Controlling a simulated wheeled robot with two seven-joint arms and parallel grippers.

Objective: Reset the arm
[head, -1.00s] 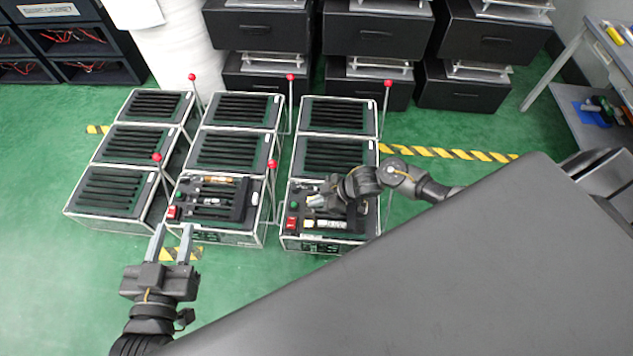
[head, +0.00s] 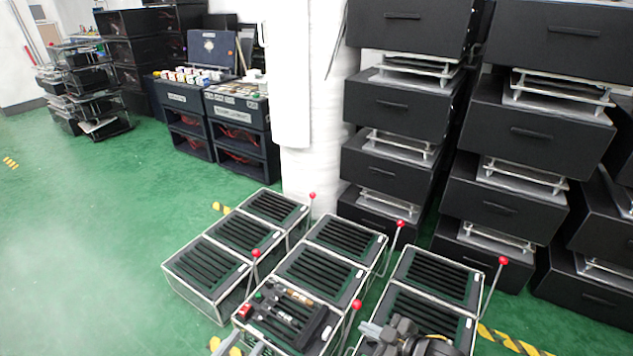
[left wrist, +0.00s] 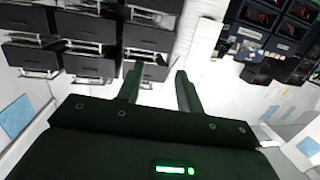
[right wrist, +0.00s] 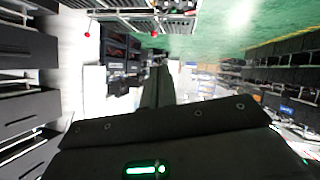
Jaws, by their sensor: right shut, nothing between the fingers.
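The lever fixtures are black slatted boxes in metal frames, in a left row (head: 205,265), a middle row (head: 318,268) and a right row (head: 438,275). Thin levers with red ball knobs stand beside them: left row (head: 255,253), middle row (head: 356,304), right row (head: 503,260). My left gripper (head: 238,347) is at the bottom edge, near the middle row's front box. Its fingers are apart and empty in the left wrist view (left wrist: 157,75). My right gripper (head: 372,332) is over the right row's front, partly cut off. Its fingers are together in the right wrist view (right wrist: 158,72).
Stacked black drawer units (head: 400,105) stand close behind the fixtures. A white wrapped column (head: 310,160) and dark shelves (head: 240,135) are behind on the left. Green floor (head: 90,250) is clear at the left. Yellow-black tape (head: 505,342) lies at the right.

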